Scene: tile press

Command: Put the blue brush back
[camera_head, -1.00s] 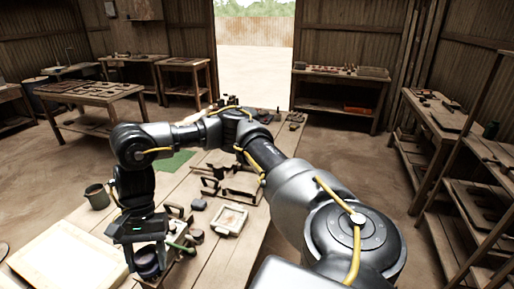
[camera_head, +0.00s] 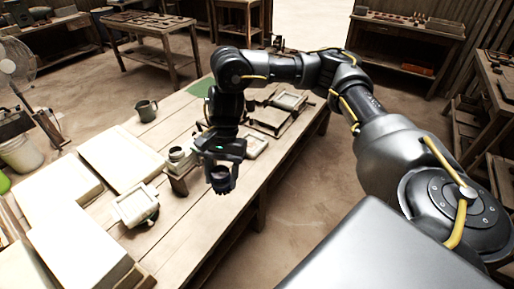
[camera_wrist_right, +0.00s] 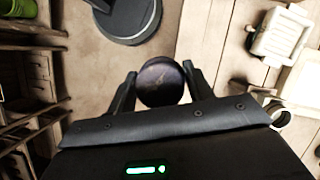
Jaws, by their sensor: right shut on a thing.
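My right gripper (camera_head: 220,186) is shut on a dark, round-ended thing (camera_wrist_right: 161,82). It holds it above the wooden table (camera_head: 225,225), near the table's right edge in the head view. In the right wrist view, the round dark end sits between the two fingers (camera_wrist_right: 160,90). I cannot tell from its colour or shape whether it is the blue brush. No other thing that is clearly a blue brush shows. My left gripper is out of view.
A white-framed tile press (camera_head: 136,206) lies nearer, beside pale slabs (camera_head: 122,158). A grey mug (camera_head: 146,110) and green mat (camera_head: 202,87) are farther back. Bare floor is right of the table.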

